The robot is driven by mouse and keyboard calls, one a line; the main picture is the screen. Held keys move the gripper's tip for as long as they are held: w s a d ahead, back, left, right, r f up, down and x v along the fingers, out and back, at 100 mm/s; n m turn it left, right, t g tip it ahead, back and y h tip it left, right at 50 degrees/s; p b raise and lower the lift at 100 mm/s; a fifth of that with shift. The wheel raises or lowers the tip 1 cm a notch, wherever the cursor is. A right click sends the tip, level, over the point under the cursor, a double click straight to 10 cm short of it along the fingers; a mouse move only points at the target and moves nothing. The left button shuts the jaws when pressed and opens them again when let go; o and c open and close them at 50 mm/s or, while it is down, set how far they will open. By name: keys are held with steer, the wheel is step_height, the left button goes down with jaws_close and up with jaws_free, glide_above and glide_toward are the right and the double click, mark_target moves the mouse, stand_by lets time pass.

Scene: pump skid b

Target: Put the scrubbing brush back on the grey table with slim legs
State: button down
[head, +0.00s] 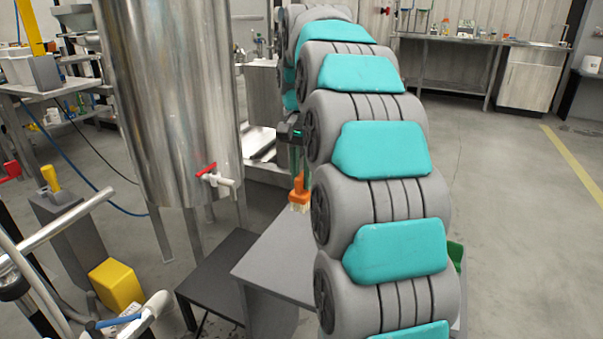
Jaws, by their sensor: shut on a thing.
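My gripper (296,158) is beyond the bulk of my arm and points down, partly hidden by the arm. It is shut on the scrubbing brush (300,184), which has an orange body and pale bristles facing down. The brush hangs upright over or near the far part of a grey table (270,262). I cannot tell the exact gap beneath it. My arm covers the right part of this table, and its legs are not clearly visible.
A low dark table (212,275) stands left of the grey one. A large steel tank (170,100) with a red-handled valve (207,171) stands behind them. A yellow box (116,285) is at lower left. A long steel bench (450,42) stands far back; the right floor is clear.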

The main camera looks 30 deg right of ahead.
steer(key=shift+f+b, duration=2.15)
steer(key=shift+f, duration=3.35)
steer(key=shift+f, duration=0.25)
steer(key=c, duration=0.7)
jaws_free()
steer(key=shift+r, duration=0.1)
